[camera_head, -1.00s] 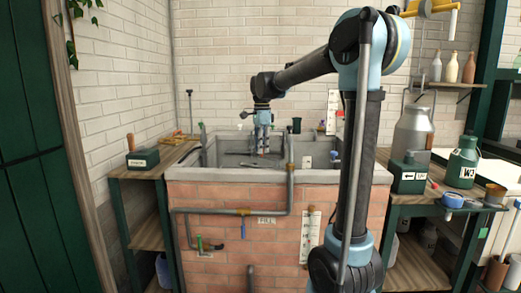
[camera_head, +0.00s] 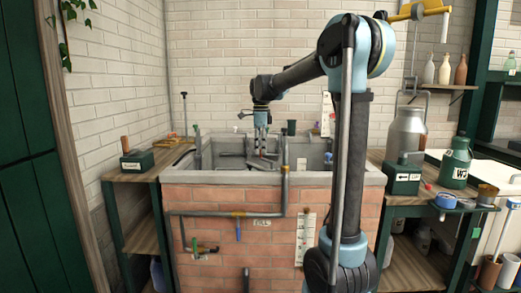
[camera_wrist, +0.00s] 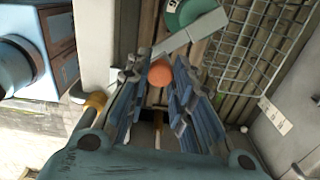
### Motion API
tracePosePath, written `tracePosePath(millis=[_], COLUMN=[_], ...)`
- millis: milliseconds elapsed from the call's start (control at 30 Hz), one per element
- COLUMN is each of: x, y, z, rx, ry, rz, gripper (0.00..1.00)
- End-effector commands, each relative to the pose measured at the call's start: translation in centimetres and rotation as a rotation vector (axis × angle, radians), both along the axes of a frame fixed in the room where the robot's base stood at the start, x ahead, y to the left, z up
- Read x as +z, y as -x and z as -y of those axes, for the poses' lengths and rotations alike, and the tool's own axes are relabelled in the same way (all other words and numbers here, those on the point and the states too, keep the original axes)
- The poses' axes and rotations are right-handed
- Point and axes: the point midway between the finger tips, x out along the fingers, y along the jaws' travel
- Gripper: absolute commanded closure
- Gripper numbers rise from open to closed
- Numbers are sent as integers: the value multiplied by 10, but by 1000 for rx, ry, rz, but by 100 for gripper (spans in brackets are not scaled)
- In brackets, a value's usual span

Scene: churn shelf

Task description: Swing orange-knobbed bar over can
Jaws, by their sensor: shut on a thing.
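The orange knob (camera_wrist: 160,73) is between the two blue fingers of my gripper (camera_wrist: 161,84), which is shut on it. A flat grey bar (camera_wrist: 192,32) runs from the knob toward the upper right in the wrist view. A green round thing (camera_wrist: 188,10), perhaps the can, shows at the top edge, partly behind the bar and cut off by the frame. I cannot tell whether the bar touches it. In the head view my gripper (camera_head: 260,145) reaches down into the brick trough; the knob and can are too small to tell there.
The brick trough has a grey stone rim (camera_head: 200,177), with a pipe (camera_head: 285,180) rising at its front. A wire rack (camera_wrist: 255,40) lies right of the bar in the wrist view. Wooden side shelves (camera_head: 150,172) flank the trough; a metal milk churn (camera_head: 407,132) stands on the right one.

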Motion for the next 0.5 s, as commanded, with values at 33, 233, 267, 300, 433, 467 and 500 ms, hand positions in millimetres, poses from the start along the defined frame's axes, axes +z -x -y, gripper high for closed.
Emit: tracePosePath(millis=[33,233,267,300,433,467,500], x=[1,1,1,1,1,1,1], y=[-3,-4,-4,-3,-2,-2,-2], z=[0,1,1,1,1,1,1], rx=[-2,-1,-1,-1,-1,0,0], ry=[1,1,2,2,1,1,1], rz=[6,7,7,7,5,5,5], gripper=[100,74,68,58,58,58,58])
